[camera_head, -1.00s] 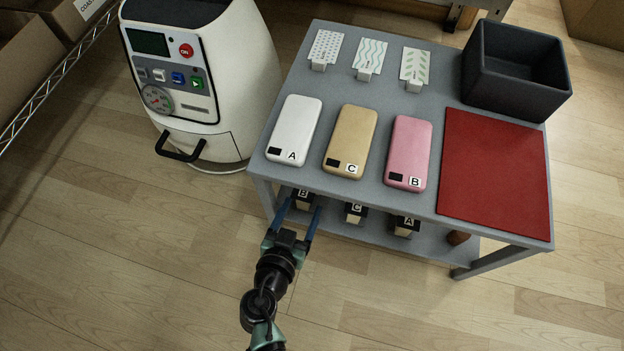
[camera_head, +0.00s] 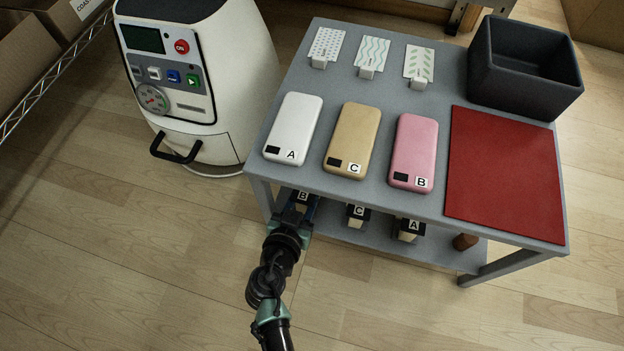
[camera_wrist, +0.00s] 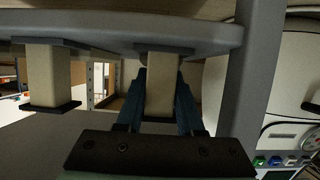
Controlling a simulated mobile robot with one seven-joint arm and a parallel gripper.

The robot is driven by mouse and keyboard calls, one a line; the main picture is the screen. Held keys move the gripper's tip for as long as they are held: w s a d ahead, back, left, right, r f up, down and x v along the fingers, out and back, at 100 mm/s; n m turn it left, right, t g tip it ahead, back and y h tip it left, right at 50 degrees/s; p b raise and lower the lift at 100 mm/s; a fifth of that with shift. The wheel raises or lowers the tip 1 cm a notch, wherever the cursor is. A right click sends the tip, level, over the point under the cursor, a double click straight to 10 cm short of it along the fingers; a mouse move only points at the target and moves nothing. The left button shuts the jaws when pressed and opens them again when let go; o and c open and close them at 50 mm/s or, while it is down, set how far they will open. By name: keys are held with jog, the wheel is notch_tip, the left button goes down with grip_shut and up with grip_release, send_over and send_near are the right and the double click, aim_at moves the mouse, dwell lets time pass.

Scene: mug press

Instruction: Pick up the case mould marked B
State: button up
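The case mould marked B (camera_head: 302,197) is on the lower shelf under the table's front left edge, with its dark, labelled end showing. In the wrist view its cream body (camera_wrist: 160,92) stands between the two blue fingers of my gripper (camera_wrist: 161,100). My gripper (camera_head: 298,208) reaches in under the tabletop, with one finger on each side of mould B. The fingers look open, and I cannot tell whether either touches it. Mould C (camera_head: 358,214) and mould A (camera_head: 410,229) stand to its right. Mould C's cream body (camera_wrist: 48,75) also shows in the wrist view.
The grey tabletop (camera_head: 290,75) overhangs the moulds, and a table leg (camera_wrist: 255,80) is close beside my gripper. White, gold and pink cases, a red mat (camera_head: 505,175) and a dark bin (camera_head: 525,70) are on top. A white press (camera_head: 200,80) stands left.

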jog(key=shift+f, duration=0.2)
grip_shut()
jog(key=shift+r, duration=0.15)
